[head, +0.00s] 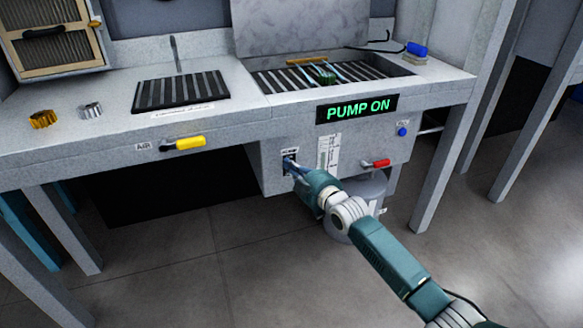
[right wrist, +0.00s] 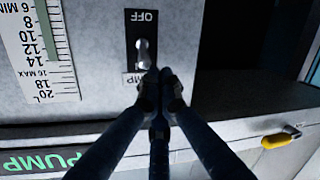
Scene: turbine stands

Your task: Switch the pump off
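The pump switch shows in the right wrist view as a pale metal lever (right wrist: 143,53) on a black plate, with the picture upside down. Its OFF label is at one end and a partly hidden pump label at the other. My right gripper (right wrist: 158,76) has its dark fingers drawn together beside the lever, on the pump label's side. I cannot tell if they touch it. In the head view the right gripper (head: 291,165) is at the switch and hides much of it. A display (head: 357,108) reads PUMP ON in green. My left gripper is not in view.
A yellow handle (head: 184,144) is left of the switch, a red handle (head: 376,164) and blue knob (head: 402,132) to its right. A level gauge (head: 328,151) is close to the switch. A bucket (head: 362,196) stands below. Gold and silver rings lie on the bench (head: 120,125).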

